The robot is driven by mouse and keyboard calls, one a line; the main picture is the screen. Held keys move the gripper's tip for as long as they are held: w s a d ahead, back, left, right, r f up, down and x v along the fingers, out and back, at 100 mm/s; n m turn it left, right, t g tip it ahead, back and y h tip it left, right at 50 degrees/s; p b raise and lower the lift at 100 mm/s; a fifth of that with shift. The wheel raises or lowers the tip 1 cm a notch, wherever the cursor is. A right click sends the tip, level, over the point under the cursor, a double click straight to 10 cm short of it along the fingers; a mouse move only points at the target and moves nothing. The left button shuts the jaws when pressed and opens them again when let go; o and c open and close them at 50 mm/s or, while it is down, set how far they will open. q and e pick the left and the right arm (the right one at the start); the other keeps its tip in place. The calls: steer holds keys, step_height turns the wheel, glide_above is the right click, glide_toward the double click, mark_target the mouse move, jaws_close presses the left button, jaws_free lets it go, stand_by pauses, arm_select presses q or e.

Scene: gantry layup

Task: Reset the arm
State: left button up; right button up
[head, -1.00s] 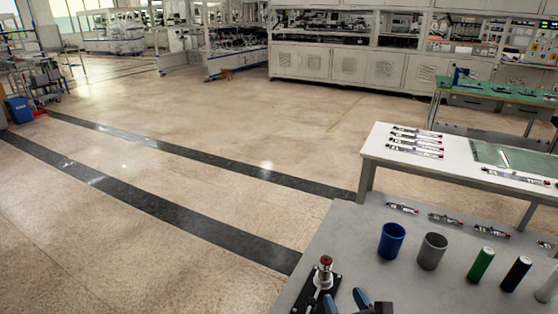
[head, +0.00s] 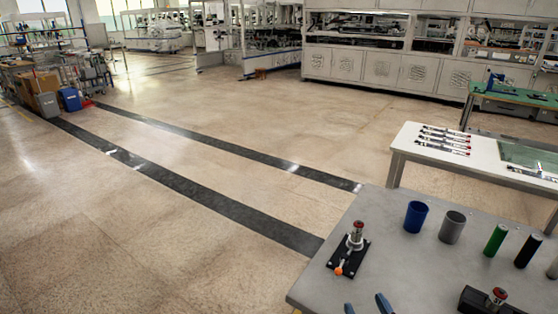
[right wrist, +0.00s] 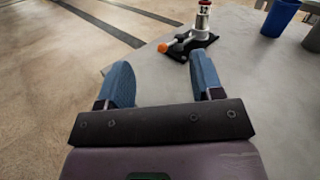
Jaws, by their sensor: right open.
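My right gripper (head: 366,305) shows at the bottom edge of the head view as two blue fingertips with a gap between them. In the right wrist view its blue fingers (right wrist: 162,80) stand wide apart with nothing between them. It is open and over the near left part of the grey table (head: 390,275). Ahead of it, and apart from it, a black-based fixture (head: 348,262) holds a red-topped metal piece and has an orange knob. The fixture also shows beyond the fingers in the right wrist view (right wrist: 192,48). My left gripper is not in view.
A blue cup (head: 415,216), a grey cup (head: 452,228), a green cylinder (head: 495,240) and a black cylinder (head: 528,250) stand on the grey table. A white table (head: 410,148) stands behind. Open floor lies left.

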steer(key=s+a+n+g+y, duration=0.25)
steer(key=s+n+g, duration=0.2)
steer(key=n, duration=0.75)
steer(key=s+a+n+g+y, duration=0.25)
steer(key=s+n+y, duration=0.2)
steer(key=n, duration=0.75)
steer(key=s+d+f+n+g+h, duration=0.3)
steer(key=s+d+n+g+h, duration=0.1)
steer(key=s+d+h, duration=0.3)
steer(key=s+d+f+n+g+h, duration=0.3)
steer(key=s+d+n+g+h, duration=0.1)
steer(key=s+d, duration=0.35)
steer(key=w+f+n+t, duration=0.1)
steer(key=w+f+t, duration=0.6)
steer(key=w+f, duration=0.1)
steer(key=shift+w+d+f+t, duration=0.15)
steer(key=shift+d+f+t, duration=0.2)
steer(key=shift+f, duration=0.5)
